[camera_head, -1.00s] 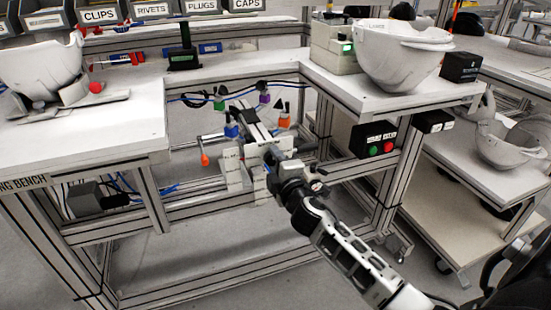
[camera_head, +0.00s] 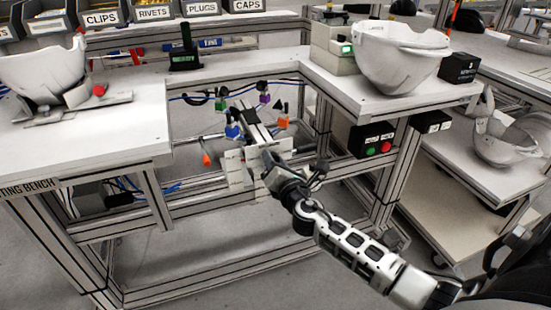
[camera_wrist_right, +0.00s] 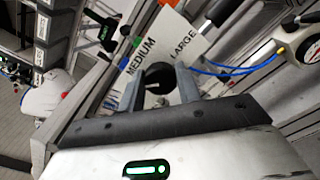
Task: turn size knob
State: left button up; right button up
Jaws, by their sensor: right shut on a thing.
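The black size knob (camera_wrist_right: 160,76) shows in the right wrist view in front of a white plate (camera_wrist_right: 178,48) lettered MEDIUM and LARGE. My right gripper (camera_wrist_right: 159,84) has one finger on each side of the knob and is shut on it. I cannot tell which word the knob points to. In the head view my right gripper (camera_head: 268,160) is at the fixture below the bench gap, by pale plates (camera_head: 236,170). The knob is hidden there. My left gripper is not in view.
White helmet shells stand on the left bench (camera_head: 42,72) and the right bench (camera_head: 400,55). Orange (camera_head: 207,159), blue (camera_head: 233,132) and purple (camera_head: 265,99) parts surround the fixture. A box with green and red buttons (camera_head: 372,140) hangs under the right bench, near my arm.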

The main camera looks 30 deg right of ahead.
jog(key=shift+a+n+p, duration=0.15)
jog(key=shift+n+p, duration=1.15)
jog(key=shift+n, duration=2.1)
jog(key=o, duration=1)
jog(key=shift+c, duration=0.2)
jog(key=shift+s, duration=0.1)
jog(key=v, duration=1.5)
jog(key=shift+s+a, duration=0.2)
jog(key=shift+s, duration=0.15)
